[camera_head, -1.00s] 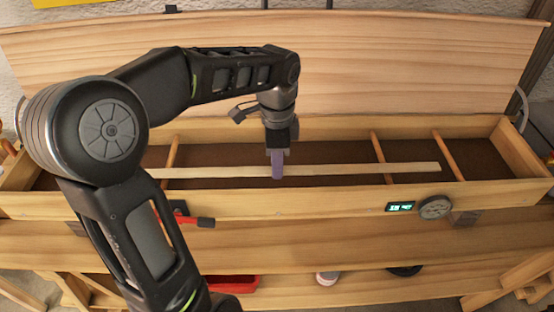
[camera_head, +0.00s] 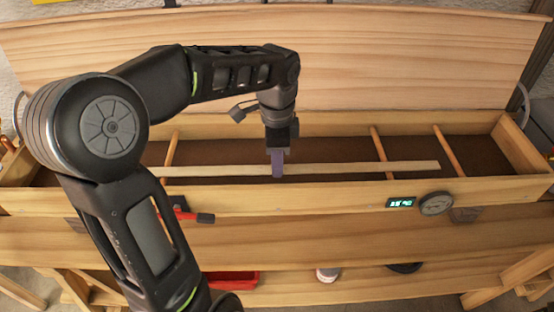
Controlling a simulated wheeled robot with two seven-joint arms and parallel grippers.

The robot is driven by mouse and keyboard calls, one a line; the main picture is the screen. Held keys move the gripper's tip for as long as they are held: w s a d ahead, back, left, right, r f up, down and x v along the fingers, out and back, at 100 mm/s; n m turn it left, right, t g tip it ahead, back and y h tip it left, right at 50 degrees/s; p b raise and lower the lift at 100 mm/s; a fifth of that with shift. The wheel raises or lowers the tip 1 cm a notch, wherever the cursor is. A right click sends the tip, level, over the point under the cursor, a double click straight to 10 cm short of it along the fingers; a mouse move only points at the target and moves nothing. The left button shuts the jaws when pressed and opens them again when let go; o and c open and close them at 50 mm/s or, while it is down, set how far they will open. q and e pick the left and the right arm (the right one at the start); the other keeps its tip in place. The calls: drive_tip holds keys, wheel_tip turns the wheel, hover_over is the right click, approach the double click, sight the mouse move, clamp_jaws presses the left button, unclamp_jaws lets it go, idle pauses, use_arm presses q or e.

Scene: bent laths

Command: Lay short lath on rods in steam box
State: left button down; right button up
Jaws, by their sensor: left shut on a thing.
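A pale, straight lath (camera_head: 350,168) lies lengthwise inside the open wooden steam box (camera_head: 320,197). My left gripper (camera_head: 278,168) is shut on it near its middle, with purple fingertips around it. The lath's right part crosses in front of or over a wooden rod (camera_head: 379,150) and its end reaches a second rod (camera_head: 448,150). Another rod (camera_head: 171,149) shows at the left. The lath's left end is hidden behind my arm. I cannot tell whether the lath touches the rods. My right gripper is not in view.
The box's tall lid (camera_head: 400,65) stands open behind it. A lit display (camera_head: 401,202) and a round gauge (camera_head: 436,204) sit on the front wall. A red-handled clamp (camera_head: 193,215) is at the front left. A red tray (camera_head: 231,281) lies below.

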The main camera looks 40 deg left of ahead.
use_arm(q)
drive_tip(key=c, duration=1.1)
unclamp_jaws()
drive_tip(key=shift+o, duration=0.2)
drive_tip(key=shift+f, duration=0.1)
drive_tip(key=shift+o, duration=0.7)
drive_tip(key=shift+r+p, duration=2.5)
drive_tip(key=shift+r, duration=0.55)
drive_tip(key=shift+r, duration=0.1)
